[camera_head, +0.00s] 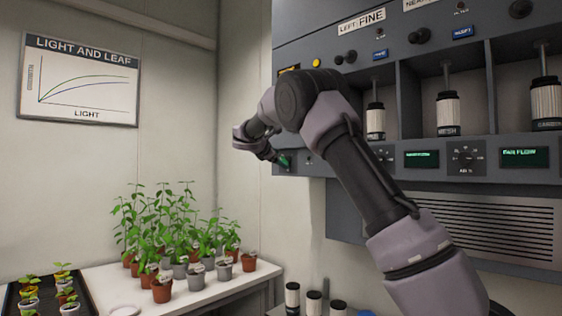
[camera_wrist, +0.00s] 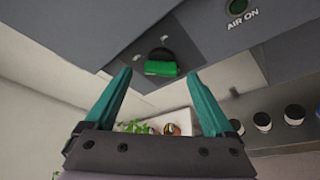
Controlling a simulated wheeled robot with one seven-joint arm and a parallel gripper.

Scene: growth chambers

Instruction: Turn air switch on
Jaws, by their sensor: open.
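The air switch (camera_wrist: 160,68) shows in the wrist view as a green handle on a dark mount with a rounded dark part above it. It is on the panel near a label reading AIR ON. My gripper (camera_wrist: 158,76) is open, with its two teal fingers spread to the left and right of the green handle in that view. I see no finger touching it, and the depth gap is hard to judge. In the head view my arm reaches to the left end of the control panel (camera_head: 470,172), where the gripper is small and partly hidden by my wrist.
Potted plants (camera_head: 190,250) stand on a white bench (camera_head: 215,285) at lower left. Labelled canisters (camera_head: 448,112) sit in bays on the panel, and several dark-topped containers (camera_head: 292,297) stand below.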

